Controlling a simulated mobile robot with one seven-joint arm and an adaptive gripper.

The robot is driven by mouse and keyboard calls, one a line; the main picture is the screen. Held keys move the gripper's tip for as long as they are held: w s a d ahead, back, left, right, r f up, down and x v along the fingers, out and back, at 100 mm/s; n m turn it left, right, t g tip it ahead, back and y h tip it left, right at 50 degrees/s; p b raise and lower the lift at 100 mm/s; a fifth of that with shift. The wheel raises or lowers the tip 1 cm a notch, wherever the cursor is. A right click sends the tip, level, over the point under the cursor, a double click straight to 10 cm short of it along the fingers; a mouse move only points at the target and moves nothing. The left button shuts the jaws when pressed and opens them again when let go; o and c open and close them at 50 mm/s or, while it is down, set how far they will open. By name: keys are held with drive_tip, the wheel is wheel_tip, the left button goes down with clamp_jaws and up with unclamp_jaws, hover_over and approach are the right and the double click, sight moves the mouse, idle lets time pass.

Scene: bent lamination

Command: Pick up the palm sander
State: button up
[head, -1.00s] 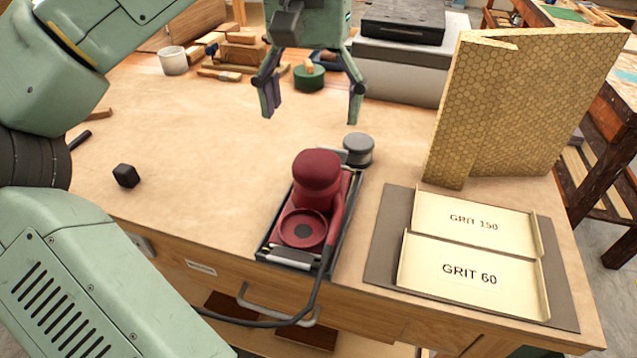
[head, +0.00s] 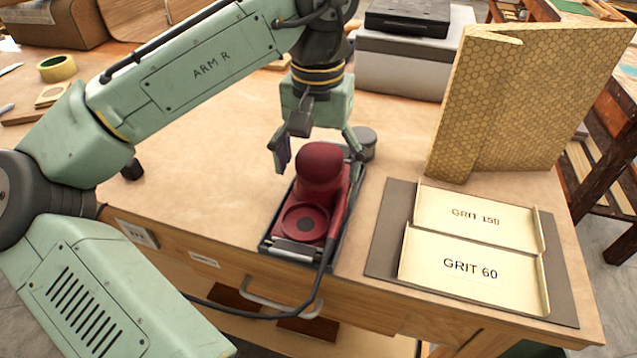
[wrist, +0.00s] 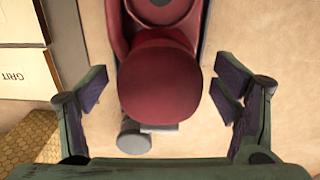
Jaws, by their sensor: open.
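The palm sander (head: 318,172) is dark red with a rounded top and a dark cord running off the bench's front edge. It sits in a dark shallow tray (head: 268,238) near that edge. My gripper (head: 318,158) is open just above and behind the sander's rounded top, with a finger toward each side. In the wrist view the sander's round top (wrist: 160,75) lies between the two open fingers, with space on both sides. I see no contact. The far finger is partly hidden behind the sander in the head view.
A grey round knob-like object (head: 365,143) stands close behind the tray. Two trays labelled GRIT 150 (head: 477,217) and GRIT 60 (head: 470,267) lie on a grey mat at right. A tall honeycomb-patterned panel (head: 530,100) stands behind them. The bench left of the sander is mostly clear.

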drive_tip(key=shift+c, duration=0.3)
drive_tip(key=shift+r, duration=0.1)
drive_tip(key=c, duration=1.6)
